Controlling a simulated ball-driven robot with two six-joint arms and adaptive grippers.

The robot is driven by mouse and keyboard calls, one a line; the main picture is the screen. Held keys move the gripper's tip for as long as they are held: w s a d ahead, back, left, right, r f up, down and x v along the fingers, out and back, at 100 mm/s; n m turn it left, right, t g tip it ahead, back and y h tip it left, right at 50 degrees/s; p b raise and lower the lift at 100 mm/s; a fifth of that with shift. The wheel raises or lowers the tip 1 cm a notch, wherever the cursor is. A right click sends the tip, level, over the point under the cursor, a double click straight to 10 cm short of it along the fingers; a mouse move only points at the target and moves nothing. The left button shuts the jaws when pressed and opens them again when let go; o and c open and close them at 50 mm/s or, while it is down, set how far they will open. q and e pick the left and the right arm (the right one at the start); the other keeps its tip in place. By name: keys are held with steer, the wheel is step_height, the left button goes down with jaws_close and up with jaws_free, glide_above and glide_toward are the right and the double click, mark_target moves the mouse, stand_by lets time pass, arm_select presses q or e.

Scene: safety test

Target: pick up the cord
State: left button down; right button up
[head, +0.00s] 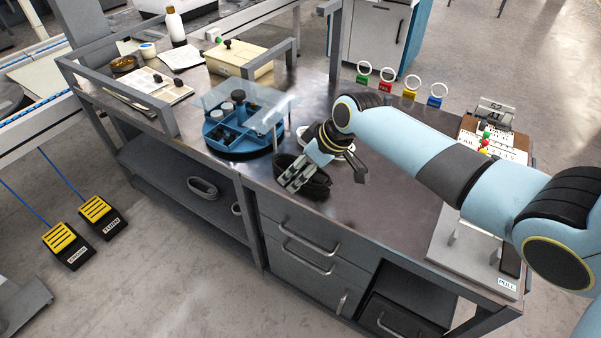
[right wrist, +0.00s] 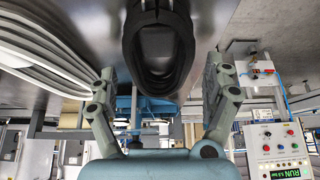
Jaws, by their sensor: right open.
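A black coiled cord (head: 316,187) lies on the dark bench top near its front edge. In the right wrist view the black coil (right wrist: 158,88) sits between the two fingers. My right gripper (head: 325,174) is over the coil with its fingers spread apart. In the right wrist view the gripper (right wrist: 160,72) has nothing clamped in it. A white coil (right wrist: 45,50) lies beside the black one; in the head view the arm partly hides it. I cannot tell which coil the task calls the cord. My left gripper is not in view.
A blue round tray (head: 240,150) with a clear cover stands left of the black coil. Green, red, yellow and blue tags (head: 387,75) line the back edge. A grey coil (head: 203,187) lies on the lower shelf. A grey panel (head: 465,255) sits at the bench's right end.

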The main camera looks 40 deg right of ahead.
steer(key=c, duration=1.4)
